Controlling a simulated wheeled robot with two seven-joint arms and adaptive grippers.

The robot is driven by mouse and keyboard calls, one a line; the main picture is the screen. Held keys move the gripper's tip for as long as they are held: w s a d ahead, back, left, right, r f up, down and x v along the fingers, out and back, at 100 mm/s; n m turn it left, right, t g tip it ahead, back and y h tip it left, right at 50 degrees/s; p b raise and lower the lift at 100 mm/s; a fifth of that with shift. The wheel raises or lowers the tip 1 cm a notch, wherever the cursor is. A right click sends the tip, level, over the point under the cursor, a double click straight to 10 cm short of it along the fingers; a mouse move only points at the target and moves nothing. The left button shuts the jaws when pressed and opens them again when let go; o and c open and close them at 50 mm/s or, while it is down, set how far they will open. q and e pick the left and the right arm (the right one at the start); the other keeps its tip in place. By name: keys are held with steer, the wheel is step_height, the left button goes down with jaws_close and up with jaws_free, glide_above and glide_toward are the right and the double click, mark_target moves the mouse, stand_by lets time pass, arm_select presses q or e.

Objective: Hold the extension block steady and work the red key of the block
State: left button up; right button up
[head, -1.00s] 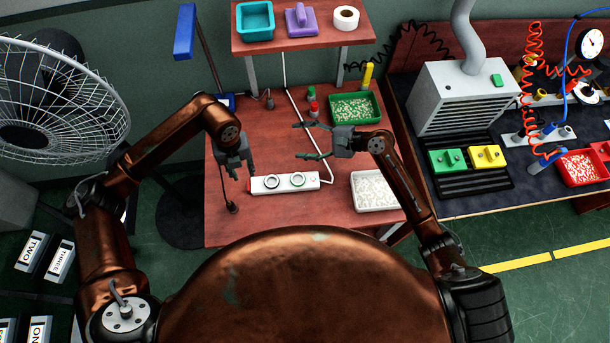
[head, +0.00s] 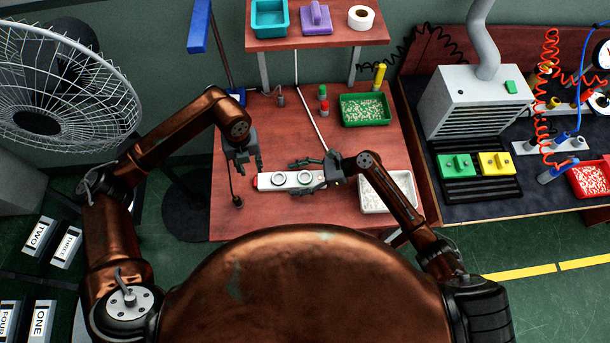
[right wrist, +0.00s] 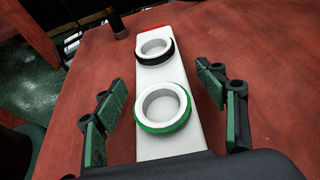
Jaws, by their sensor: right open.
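The white extension block (head: 275,180) lies on the red-brown table, with two round sockets on top. In the right wrist view the block (right wrist: 155,75) shows a green-ringed socket near me and a black-ringed one farther off. The red key (right wrist: 154,28) is at its far end, only partly visible. My right gripper (head: 293,177) is open, one finger on each side of the block near its right end, with gaps visible. My left gripper (head: 250,171) points down above the block's left end, by the red key, its fingers apart and empty.
A white tray (head: 372,206) stands close to the right gripper. A green tray (head: 345,121), red and green bottles and a yellow item stand behind. A dark thin stand (head: 237,202) is left of the block. A white cord (head: 313,125) runs backward.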

steer(key=shift+a+f, duration=0.25)
steer(key=shift+a, duration=0.45)
steer(key=shift+c, duration=0.4)
steer(key=c, duration=1.6)
steer(key=o, duration=1)
steer(key=shift+c, duration=0.2)
steer(key=c, duration=0.9)
arm_select(q)
steer(key=shift+c, duration=0.3)
jaws_close()
